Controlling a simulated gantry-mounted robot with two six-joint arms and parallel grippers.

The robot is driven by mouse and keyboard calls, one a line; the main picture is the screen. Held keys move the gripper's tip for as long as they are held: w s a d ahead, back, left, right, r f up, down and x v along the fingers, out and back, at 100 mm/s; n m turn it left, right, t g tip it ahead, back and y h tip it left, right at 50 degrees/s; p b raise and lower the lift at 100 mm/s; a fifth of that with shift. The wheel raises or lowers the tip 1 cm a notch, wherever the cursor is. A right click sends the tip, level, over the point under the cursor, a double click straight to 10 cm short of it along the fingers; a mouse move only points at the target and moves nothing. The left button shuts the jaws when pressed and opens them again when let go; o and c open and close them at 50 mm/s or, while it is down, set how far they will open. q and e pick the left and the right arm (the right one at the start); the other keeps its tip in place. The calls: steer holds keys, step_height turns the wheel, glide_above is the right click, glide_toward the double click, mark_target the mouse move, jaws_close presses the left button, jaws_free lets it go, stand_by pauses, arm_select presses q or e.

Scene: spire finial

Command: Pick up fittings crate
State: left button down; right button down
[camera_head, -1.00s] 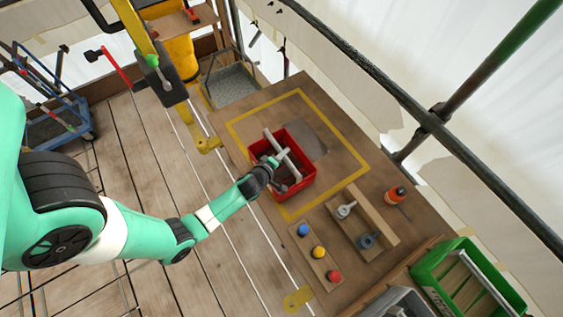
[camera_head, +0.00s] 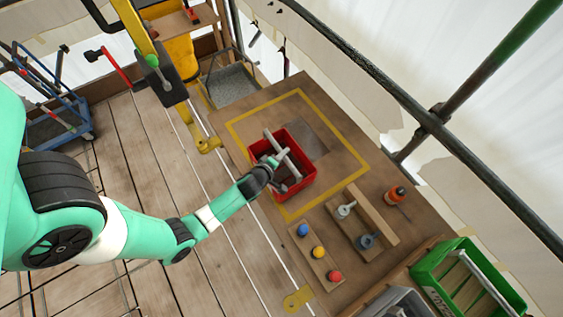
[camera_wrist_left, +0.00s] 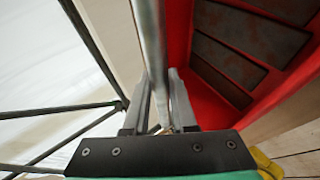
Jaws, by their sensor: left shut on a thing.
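The red fittings crate (camera_head: 304,184) is at the taped area of the wooden table, with a long grey handle bar (camera_head: 289,154) running across its top. In the left wrist view, the bar (camera_wrist_left: 150,40) runs between the two grey fingers (camera_wrist_left: 158,108), and the red crate wall (camera_wrist_left: 205,95) and dark slots inside show at right. I cannot tell whether the crate's base touches the table. My right gripper is out of view.
A grey patch (camera_head: 308,137) lies beside the crate inside the yellow tape outline (camera_head: 339,133). A board with blue, yellow and red knobs (camera_head: 319,253), a wooden holder (camera_head: 371,215), an orange bottle (camera_head: 396,194) and a green crate (camera_head: 462,282) stand to the right.

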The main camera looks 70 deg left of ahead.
arm_select(q)
steer(key=shift+r, duration=0.15)
steer(key=shift+r+p, duration=0.3)
steer(key=shift+r, duration=0.45)
steer(key=s+d+r+p, duration=0.2)
steer(key=d+r+p, duration=0.2)
steer(key=d+r, duration=0.1)
steer(key=s+d+r+p, duration=0.2)
steer(key=d+r+p, duration=0.2)
steer(key=d+r, duration=0.2)
steer(key=shift+s+d+r+p, duration=0.2)
steer(key=shift+s+d+p, duration=0.1)
steer(key=shift+d, duration=0.85)
